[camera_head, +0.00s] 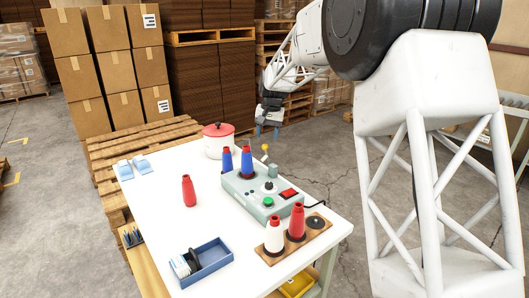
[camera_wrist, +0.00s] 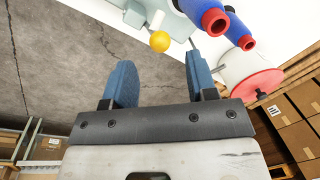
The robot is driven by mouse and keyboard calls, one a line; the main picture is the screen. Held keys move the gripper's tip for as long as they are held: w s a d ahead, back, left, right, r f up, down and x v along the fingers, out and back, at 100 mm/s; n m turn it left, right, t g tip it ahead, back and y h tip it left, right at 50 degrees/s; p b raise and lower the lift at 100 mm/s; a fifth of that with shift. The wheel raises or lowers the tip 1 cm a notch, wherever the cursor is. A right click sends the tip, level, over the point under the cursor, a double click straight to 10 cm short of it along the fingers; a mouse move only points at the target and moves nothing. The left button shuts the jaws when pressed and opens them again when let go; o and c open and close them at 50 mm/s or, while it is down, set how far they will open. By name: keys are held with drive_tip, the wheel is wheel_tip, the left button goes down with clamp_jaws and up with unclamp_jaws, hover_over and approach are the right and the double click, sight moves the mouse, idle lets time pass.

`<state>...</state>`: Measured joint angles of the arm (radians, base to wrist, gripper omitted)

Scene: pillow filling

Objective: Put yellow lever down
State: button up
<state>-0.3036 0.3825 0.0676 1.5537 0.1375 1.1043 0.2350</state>
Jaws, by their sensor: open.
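The yellow lever's round knob (camera_head: 265,147) stands up at the back right of the grey-green machine (camera_head: 238,190) on the white table. In the wrist view the yellow knob (camera_wrist: 159,41) sits on a short pale stem, just beyond and between my fingertips. My gripper (camera_head: 267,132) hangs above and close to the knob in the head view. In the wrist view my gripper (camera_wrist: 159,60) has its blue fingers spread wide with nothing between them. The knob appears apart from both fingers.
A red-lidded white pot (camera_head: 218,141) is behind. A red cone (camera_head: 189,190), a blue tray (camera_head: 222,250) and a wooden holder with cones (camera_head: 318,232) are on the table. Stacked boxes (camera_head: 105,60) stand beyond.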

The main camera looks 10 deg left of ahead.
sight(264, 149)
drive_tip(key=shift+f, duration=0.1)
drive_tip(key=shift+a+f, duration=0.15)
drive_tip(key=shift+f, duration=1.1)
drive_tip(key=shift+a+f, duration=0.2)
drive_tip(key=shift+f, duration=1.05)
drive_tip(key=shift+a+f, duration=0.15)
drive_tip(key=shift+f, duration=1.1)
clamp_jaws()
